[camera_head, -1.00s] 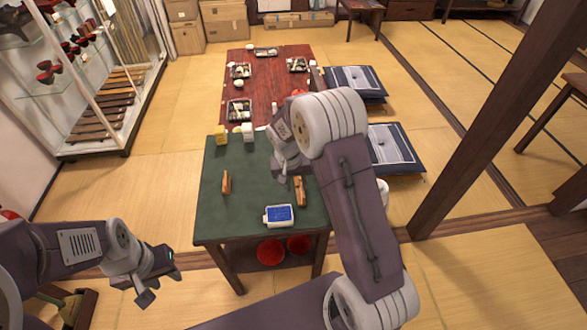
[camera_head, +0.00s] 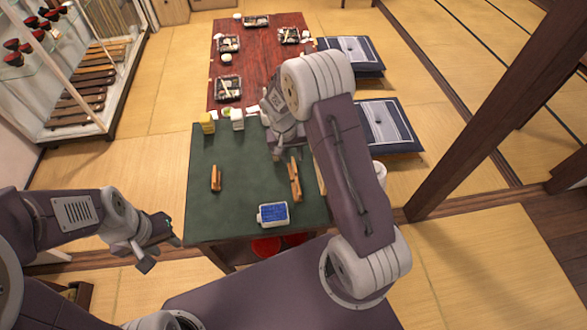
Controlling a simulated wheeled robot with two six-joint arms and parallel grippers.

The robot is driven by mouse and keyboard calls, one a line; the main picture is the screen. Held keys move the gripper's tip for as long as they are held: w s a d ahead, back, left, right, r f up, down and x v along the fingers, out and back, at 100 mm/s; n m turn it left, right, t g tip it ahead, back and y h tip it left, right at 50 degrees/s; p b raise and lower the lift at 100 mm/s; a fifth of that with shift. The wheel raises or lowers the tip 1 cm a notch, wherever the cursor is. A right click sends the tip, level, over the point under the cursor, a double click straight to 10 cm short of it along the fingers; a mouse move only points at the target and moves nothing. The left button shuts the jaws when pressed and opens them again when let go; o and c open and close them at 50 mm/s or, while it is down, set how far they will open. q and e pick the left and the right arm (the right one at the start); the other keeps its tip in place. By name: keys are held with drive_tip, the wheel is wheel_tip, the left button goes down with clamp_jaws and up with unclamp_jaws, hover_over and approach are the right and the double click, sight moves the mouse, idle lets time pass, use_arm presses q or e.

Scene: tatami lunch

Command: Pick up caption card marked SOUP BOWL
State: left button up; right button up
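No card with readable SOUP BOWL lettering shows. Small white pieces lie around the seam between the green table (camera_head: 240,170) and the red table, too small to identify. My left gripper (camera_head: 162,246) is apart from the green table, left of its near corner; its fingers look spread and empty. My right arm reaches over the right side of the green table. My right gripper (camera_head: 287,146) is mostly hidden by its own wrist, close to the right wooden piece, and I cannot tell if it touches it or holds anything.
The green table bears a blue-and-white box (camera_head: 273,215), two wooden pieces (camera_head: 215,178) (camera_head: 295,180), a yellow block (camera_head: 207,123) and a white block (camera_head: 238,120). Trays stand on the red table (camera_head: 262,75). Cushions (camera_head: 388,127) lie right; a glass cabinet (camera_head: 75,75) stands left.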

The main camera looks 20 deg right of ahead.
sight(293, 164)
drive_tip(key=shift+w+d+f, duration=0.2)
drive_tip(key=shift+w+f, duration=0.05)
drive_tip(key=shift+f, duration=0.45)
wheel_tip(293, 164, down, 5)
drive_tip(key=shift+d+r, duration=0.15)
drive_tip(key=shift+r, duration=0.05)
drive_tip(key=shift+f, duration=0.25)
clamp_jaws()
